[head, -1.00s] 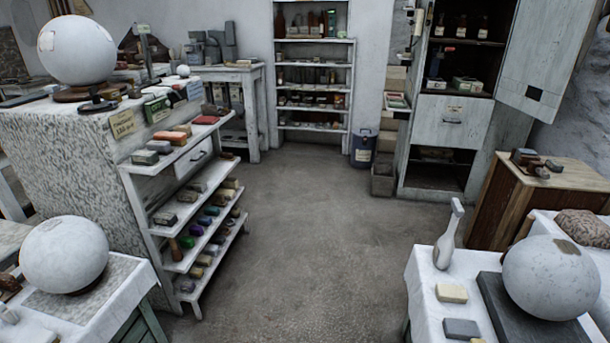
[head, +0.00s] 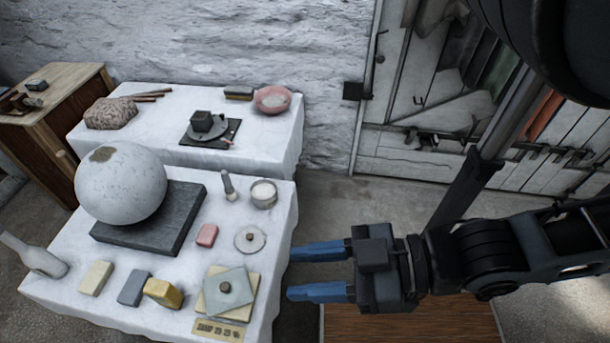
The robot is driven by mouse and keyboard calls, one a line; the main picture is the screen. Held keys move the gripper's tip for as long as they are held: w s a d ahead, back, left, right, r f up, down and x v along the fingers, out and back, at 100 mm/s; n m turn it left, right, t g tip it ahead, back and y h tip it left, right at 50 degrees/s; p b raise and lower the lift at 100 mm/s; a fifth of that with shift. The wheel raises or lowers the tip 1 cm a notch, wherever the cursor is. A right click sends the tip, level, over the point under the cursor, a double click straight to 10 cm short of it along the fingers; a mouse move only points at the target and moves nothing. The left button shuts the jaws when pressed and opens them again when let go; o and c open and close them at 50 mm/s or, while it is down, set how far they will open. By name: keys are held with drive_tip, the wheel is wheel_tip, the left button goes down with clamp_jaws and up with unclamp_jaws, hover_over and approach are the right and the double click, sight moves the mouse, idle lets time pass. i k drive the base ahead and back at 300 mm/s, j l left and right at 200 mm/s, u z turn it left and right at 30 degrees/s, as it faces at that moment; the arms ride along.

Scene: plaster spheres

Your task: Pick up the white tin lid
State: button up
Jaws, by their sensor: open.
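A round whitish disc with a small dark knob in its middle, which looks like the white tin lid (head: 241,246), lies flat on the white-clothed front table (head: 60,285). It is near the table's right edge. My gripper (head: 290,273) is at the right, beside that edge, with its two blue fingers apart and pointing left. The fingers are empty. They appear a little below and to the right of the lid in the picture, not touching it. Nothing covers the lid.
Around the lid are a pink block (head: 207,235), a small round tin (head: 263,195), and a grey square plate (head: 237,299) on a cream one. A plaster sphere (head: 121,190) stands on a dark slab (head: 180,222). A second table stands behind, by the wall.

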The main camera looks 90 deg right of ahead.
sight(250, 239)
drive_tip(key=j+z, duration=0.1)
drive_tip(key=z, duration=0.3)
drive_tip(key=k+z, duration=0.15)
drive_tip(key=z, duration=0.7)
drive_tip(key=k+l+u, duration=0.1)
drive_tip(key=u, duration=0.15)
drive_tip(key=k+l+u, duration=0.25)
drive_tip(key=i+j, duration=0.1)
drive_tip(key=i, duration=0.05)
